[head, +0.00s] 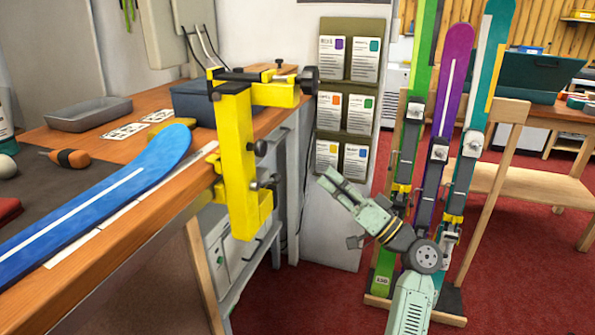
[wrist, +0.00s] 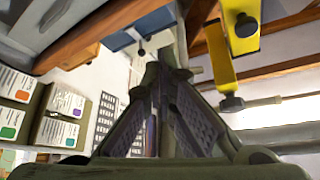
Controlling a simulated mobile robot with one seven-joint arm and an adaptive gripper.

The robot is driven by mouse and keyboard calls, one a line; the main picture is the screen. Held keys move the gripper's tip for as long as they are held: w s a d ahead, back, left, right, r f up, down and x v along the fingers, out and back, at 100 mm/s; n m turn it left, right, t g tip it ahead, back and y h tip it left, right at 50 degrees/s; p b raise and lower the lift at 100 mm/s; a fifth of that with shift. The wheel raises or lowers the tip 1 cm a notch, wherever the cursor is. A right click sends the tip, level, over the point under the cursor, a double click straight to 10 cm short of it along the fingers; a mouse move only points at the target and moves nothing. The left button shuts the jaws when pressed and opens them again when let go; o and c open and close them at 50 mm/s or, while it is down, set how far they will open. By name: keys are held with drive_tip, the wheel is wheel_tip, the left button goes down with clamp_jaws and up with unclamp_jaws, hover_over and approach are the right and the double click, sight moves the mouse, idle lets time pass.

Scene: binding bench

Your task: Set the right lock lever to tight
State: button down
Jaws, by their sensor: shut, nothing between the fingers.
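A yellow clamp vise (head: 237,160) is fixed at the bench's front edge in the head view. Its upper jaw carries a dark round knob (head: 309,78) at the right end. Two smaller dark knobs, an upper one (head: 259,148) and a lower one (head: 268,183), stick out from its right side. I cannot tell which part is the right lock lever or how it is set. My gripper (head: 331,180) is shut and empty, to the right of the vise and apart from it. In the wrist view, its closed fingers (wrist: 163,68) show beside the yellow vise (wrist: 218,58).
A blue ski (head: 100,190) lies on the wooden bench, with a grey tray (head: 88,114) behind it. A card rack (head: 347,100) stands behind my gripper. Upright skis, including a purple one (head: 452,80), lean in a wooden rack behind my arm. Red floor lies open below.

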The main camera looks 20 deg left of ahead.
sight(270, 182)
drive_tip(key=p+x, duration=0.4)
drive_tip(key=x, duration=0.6)
drive_tip(key=shift+s+a+f, duration=0.2)
drive_tip(key=shift+s+f, duration=0.3)
drive_tip(key=shift+f, duration=0.4)
drive_tip(key=shift+s+a+f, duration=0.2)
drive_tip(key=shift+s+f, duration=0.3)
drive_tip(key=shift+f, duration=0.35)
